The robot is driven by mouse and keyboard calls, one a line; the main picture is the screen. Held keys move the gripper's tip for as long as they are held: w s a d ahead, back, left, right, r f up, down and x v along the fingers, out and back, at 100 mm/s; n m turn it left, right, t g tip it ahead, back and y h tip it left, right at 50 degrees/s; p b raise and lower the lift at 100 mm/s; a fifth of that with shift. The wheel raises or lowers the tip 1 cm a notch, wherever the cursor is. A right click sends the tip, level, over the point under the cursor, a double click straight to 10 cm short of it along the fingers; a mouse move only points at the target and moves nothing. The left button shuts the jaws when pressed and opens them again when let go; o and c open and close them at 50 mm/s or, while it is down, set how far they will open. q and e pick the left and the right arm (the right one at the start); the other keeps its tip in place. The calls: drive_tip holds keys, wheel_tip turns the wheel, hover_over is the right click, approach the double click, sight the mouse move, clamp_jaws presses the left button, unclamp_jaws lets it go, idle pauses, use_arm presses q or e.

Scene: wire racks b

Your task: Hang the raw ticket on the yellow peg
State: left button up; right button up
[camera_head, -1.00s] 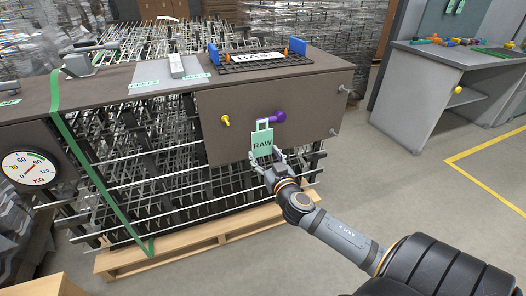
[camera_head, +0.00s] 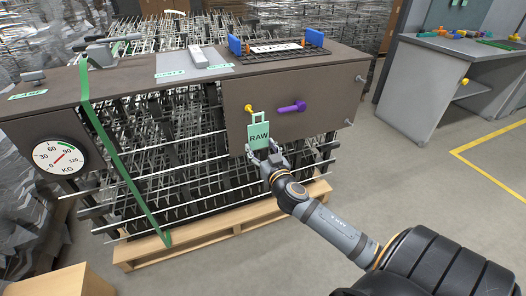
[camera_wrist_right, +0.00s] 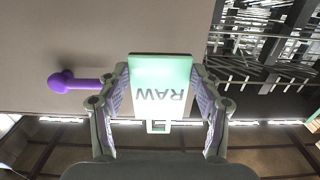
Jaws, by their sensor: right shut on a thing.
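The raw ticket (camera_head: 259,136) is a mint-green tag with dark RAW lettering and an open loop at its top. My right gripper (camera_head: 264,156) is shut on its lower part and holds it upright in front of the brown panel. The yellow peg (camera_head: 249,108) sticks out of the panel just above and left of the loop; the loop looks close to it, but I cannot tell the depth gap. In the right wrist view the ticket (camera_wrist_right: 160,85) appears upside down between the fingers (camera_wrist_right: 160,105), and the yellow peg does not show. My left gripper is not in view.
A purple peg (camera_head: 292,107) is right of the ticket on the brown panel (camera_head: 320,108); it also shows in the right wrist view (camera_wrist_right: 75,82). A wire basket (camera_head: 283,54) stands on top. A dial scale (camera_head: 59,157) and green strap (camera_head: 112,150) are left. Floor at right is open.

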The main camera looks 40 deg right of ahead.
sight(259, 145)
drive_tip(key=shift+x, duration=1.85)
drive_tip(key=shift+p+x, duration=0.45)
drive_tip(key=shift+x, duration=0.4)
drive_tip(key=shift+w+f, duration=0.3)
drive_tip(key=shift+f, duration=0.05)
drive_tip(key=shift+w+d+f+b, duration=0.15)
drive_tip(key=shift+w+f+b, duration=0.3)
drive_tip(key=shift+b, duration=0.3)
drive_tip(key=shift+w, duration=0.1)
drive_tip(key=o, duration=1.2)
